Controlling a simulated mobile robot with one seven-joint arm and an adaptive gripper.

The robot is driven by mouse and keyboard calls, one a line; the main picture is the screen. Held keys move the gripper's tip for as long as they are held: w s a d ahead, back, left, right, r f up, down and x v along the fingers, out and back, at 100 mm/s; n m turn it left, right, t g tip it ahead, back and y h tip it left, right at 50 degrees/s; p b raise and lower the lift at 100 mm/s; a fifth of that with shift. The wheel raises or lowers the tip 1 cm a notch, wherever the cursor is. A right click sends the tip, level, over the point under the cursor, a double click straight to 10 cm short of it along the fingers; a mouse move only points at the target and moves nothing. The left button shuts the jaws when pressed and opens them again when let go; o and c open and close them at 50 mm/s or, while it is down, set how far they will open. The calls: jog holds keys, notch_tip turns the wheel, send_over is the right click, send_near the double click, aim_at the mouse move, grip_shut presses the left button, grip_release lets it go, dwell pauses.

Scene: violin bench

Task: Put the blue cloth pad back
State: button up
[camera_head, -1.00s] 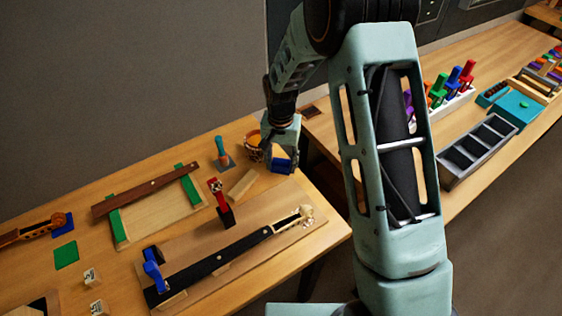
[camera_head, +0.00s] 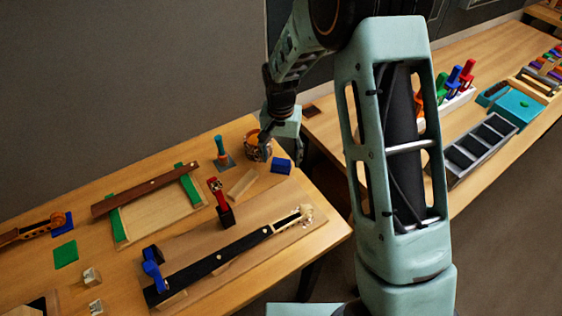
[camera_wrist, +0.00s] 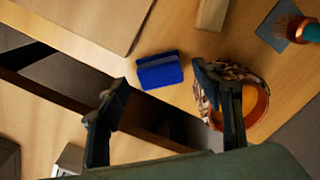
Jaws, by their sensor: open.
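The blue cloth pad (camera_head: 281,166) is a small thick block lying on the left bench near its far right corner. In the wrist view the pad (camera_wrist: 160,70) lies on bare wood, apart from other things. My gripper (camera_head: 267,145) is beside the pad on its left, over the orange pot (camera_head: 252,147). In the wrist view my gripper (camera_wrist: 160,82) has its fingers spread with nothing held between them. The right finger covers part of the pot (camera_wrist: 262,100), and I cannot tell whether they touch.
A wood block (camera_head: 241,184), a red-handled tool (camera_head: 220,200) and a brush (camera_head: 221,150) stand nearby. A violin neck on a board (camera_head: 272,251) lies in front. Blue (camera_head: 64,222) and green (camera_head: 66,254) squares lie at left. A gap separates the right bench (camera_head: 472,195).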

aim_at(281, 162)
notch_tip(281, 162, up, 10)
jog(key=shift+s+f+b, duration=0.15)
jog(key=shift+f+b, duration=0.1)
jog(key=shift+b, duration=0.05)
dwell(0.3)
